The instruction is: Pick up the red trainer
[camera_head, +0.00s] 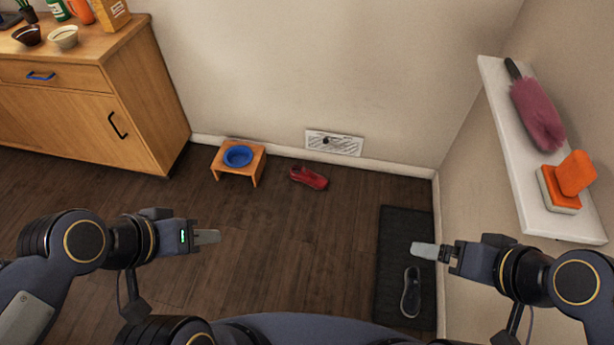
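The red trainer (309,178) lies on the dark wooden floor near the back wall, just right of a small wooden stool. My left gripper (218,237) is in front of it and to the left, well apart from it, with nothing seen in it.
The small stool (224,165) carries a blue bowl (238,156). A grey shoe (411,292) lies on the dark mat (405,225) at right. A wooden cabinet (150,100) stands at left. A white shelf (503,120) juts from the right wall. The middle floor is clear.

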